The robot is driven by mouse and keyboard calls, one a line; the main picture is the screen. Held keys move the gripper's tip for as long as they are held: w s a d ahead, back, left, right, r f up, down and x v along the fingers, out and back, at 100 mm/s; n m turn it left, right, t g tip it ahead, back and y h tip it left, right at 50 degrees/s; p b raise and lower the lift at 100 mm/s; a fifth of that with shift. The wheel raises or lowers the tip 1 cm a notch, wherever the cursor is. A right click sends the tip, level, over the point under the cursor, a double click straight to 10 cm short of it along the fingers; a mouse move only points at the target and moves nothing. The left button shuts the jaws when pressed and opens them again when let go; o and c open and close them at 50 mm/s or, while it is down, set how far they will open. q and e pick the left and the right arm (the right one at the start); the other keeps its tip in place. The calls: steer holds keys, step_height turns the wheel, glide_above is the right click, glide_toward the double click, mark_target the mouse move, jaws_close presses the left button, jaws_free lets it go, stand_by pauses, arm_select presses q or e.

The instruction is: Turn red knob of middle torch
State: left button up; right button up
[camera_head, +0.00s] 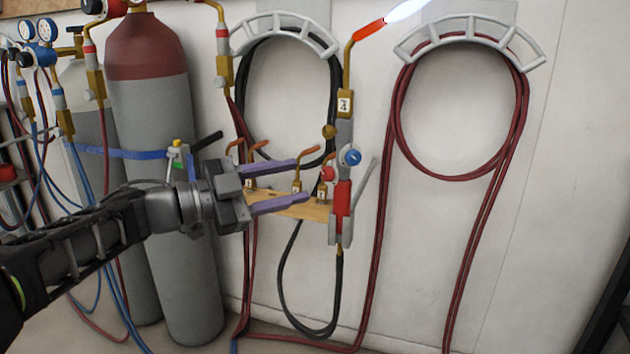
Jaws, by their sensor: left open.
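A torch (342,205) with a red and grey handle stands upright against the white wall. Its red knob (327,174) is on the left side, and a blue knob (350,157) sits slightly above it to the right. The bent brass tube ends in an orange tip with a bright flame (405,11) at the top. My left gripper (311,180) comes in from the left. Its two purple fingers are open, one above the other, and point toward the red knob. The picture does not show clearly whether they touch it. My right gripper is not in view.
A wooden shelf (300,210) with small brass nozzles is behind the fingers. A red-topped gas cylinder (150,110) stands at left with a blue strap. Red hoses (385,200) and a black hose (283,285) hang from wall racks.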

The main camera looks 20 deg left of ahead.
mark_target(324, 175)
arm_select(q)
steer(key=b+x, duration=0.1)
steer(key=x, duration=0.4)
steer(key=shift+w+d, duration=0.1)
steer(key=shift+w, duration=0.05)
jaws_close()
stand_by(0.4)
